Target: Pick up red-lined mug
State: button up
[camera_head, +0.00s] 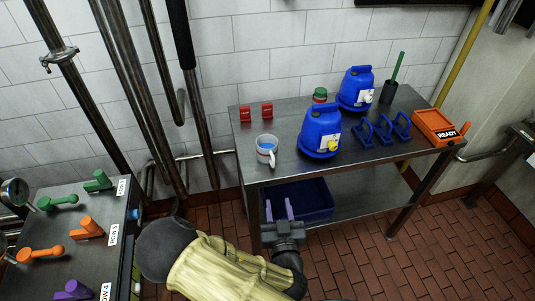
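A white mug (266,148) stands upright near the left front of the metal table. It shows blue inside and a small reddish mark on its side, and its handle is toward the lower right. My gripper (278,203) is below the mug in the picture, in front of the table's lower level, with two pale purple fingers pointing up. The fingers are apart with nothing between them, and they do not touch the mug.
The metal table (290,118) also holds two blue jugs (320,131), red blocks (267,110), blue holders (381,130) and an orange tray (437,127). A blue bin (315,200) sits on the lower shelf. A panel with coloured valve handles (88,228) stands at left.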

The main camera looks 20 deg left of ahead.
jog(key=p, duration=0.1)
send_near(269, 153)
jog(key=w, duration=0.1)
jog(key=shift+w+a+f, duration=0.1)
jog(key=shift+w, duration=0.2)
dwell(0.4)
jog(key=shift+p+x, duration=1)
jog(key=shift+x, duration=1.6)
jog(key=shift+f, duration=0.1)
grip_shut()
